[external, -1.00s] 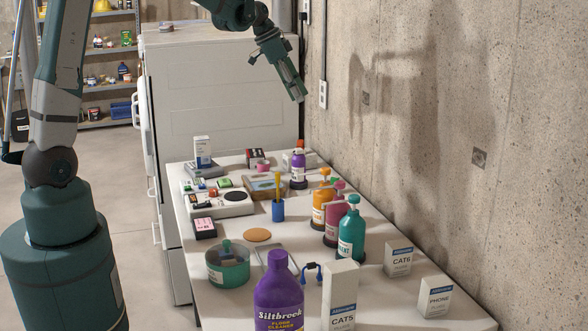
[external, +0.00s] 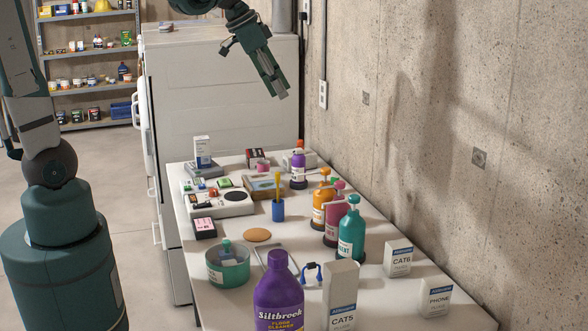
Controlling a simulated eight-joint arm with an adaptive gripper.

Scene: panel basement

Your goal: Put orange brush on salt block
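My gripper (external: 282,95) hangs in the air above the far part of the table, in front of the white cabinet, pointing down and right. Its fingers look small and close together, and nothing is visible in them. A yellow-orange upright handle (external: 278,184), possibly the orange brush, stands in a small blue cup (external: 278,212) near the middle of the table. I cannot tell for certain which thing is the salt block. A flat peach-orange disc (external: 257,235) lies in front of the cup, and a tan block-like thing (external: 258,182) lies behind it.
Pump bottles in orange (external: 322,198), magenta (external: 334,222) and teal (external: 351,235) stand right of the cup. A purple bottle (external: 278,296), white boxes (external: 398,258) and a green round tin (external: 228,272) fill the front. A concrete wall (external: 430,140) bounds the right side.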

